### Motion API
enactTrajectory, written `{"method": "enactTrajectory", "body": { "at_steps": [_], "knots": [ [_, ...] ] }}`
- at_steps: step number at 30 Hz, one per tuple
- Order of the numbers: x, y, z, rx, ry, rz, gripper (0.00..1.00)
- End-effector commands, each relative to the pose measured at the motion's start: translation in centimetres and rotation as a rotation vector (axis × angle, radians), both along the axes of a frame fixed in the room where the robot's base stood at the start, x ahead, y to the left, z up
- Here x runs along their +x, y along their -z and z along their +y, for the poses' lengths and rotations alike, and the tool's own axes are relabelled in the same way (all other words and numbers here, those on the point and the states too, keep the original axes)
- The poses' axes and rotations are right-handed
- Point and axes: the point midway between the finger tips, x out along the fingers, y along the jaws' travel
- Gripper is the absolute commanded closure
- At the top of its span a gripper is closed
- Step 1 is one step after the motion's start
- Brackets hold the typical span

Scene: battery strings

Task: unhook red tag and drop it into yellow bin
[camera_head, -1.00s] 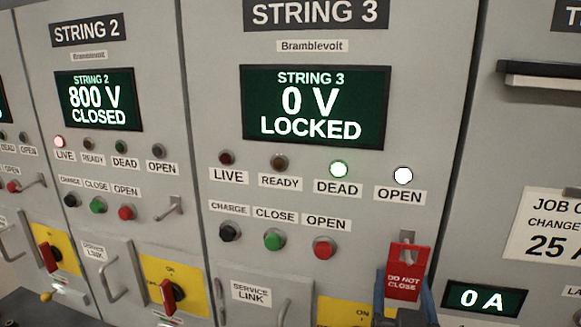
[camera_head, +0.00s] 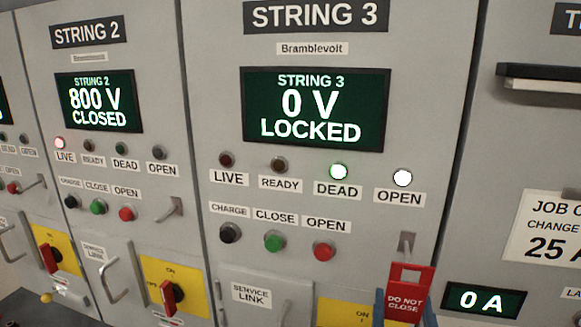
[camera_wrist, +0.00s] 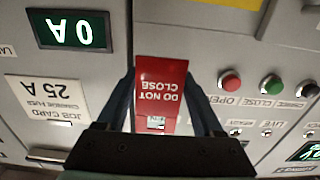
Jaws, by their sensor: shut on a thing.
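The red tag (camera_head: 405,294), lettered "DO NOT CLOSE", is near the bottom right of the head view. A small metal hook (camera_head: 407,241) on the String 3 panel shows just above it, and the tag's top edge appears below the hook. My gripper (camera_head: 404,308) is shut on the tag, with a blue finger at each side. In the wrist view the tag (camera_wrist: 162,88) appears upside down between the fingers of my gripper (camera_wrist: 160,80). The yellow bin is not in view.
The String 3 cabinet has a lit screen (camera_head: 314,110) reading "0 V LOCKED" and a red button (camera_head: 324,250) left of the tag. A yellow switch plate (camera_head: 340,312) lies below. A "0 A" display (camera_head: 484,299) and a job card (camera_head: 548,232) are to the right.

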Motion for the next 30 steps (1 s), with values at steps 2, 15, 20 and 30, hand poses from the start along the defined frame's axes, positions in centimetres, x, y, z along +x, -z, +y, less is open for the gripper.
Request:
{"method": "enactTrajectory", "body": {
  "at_steps": [2, 15, 20, 30],
  "knots": [
    [-0.3, 0.1, 0.1, 0.0, 0.0, 0.001, 0.87],
    [-2.0, 0.1, 0.6, 0.002, 0.0, 0.0, 0.87],
    [-2.7, 0.0, 0.8, 0.001, 0.0, 0.001, 0.87],
    [-3.9, 0.1, 1.1, 0.002, 0.0, 0.002, 0.87]
  ]
}}
